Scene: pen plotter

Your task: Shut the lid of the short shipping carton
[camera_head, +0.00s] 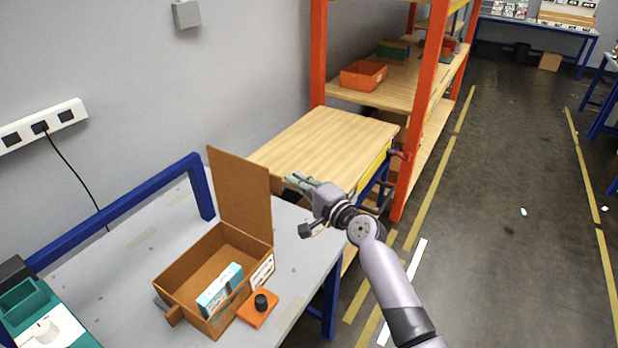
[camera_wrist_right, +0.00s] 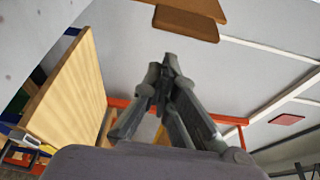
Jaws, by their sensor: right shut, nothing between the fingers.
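The short shipping carton (camera_head: 187,272) is a brown open box on the grey workbench. Its lid (camera_head: 241,195) stands roughly upright at the far edge of the box. A blue and white small box (camera_head: 220,288) lies inside. My right gripper (camera_head: 290,179) is shut and empty, just right of the lid's upper part, its fingers pointing left towards it; I cannot tell whether it touches. In the right wrist view the shut fingers (camera_wrist_right: 168,65) show below a brown panel, probably the lid (camera_wrist_right: 190,12). My left gripper is not in view.
An orange block with a black knob (camera_head: 259,304) stands against the carton's right side. A blue rail (camera_head: 120,212) runs behind the bench. A wooden-topped unit (camera_head: 325,140) and orange shelving (camera_head: 318,50) stand beyond. A teal and white device (camera_head: 42,318) is at lower left.

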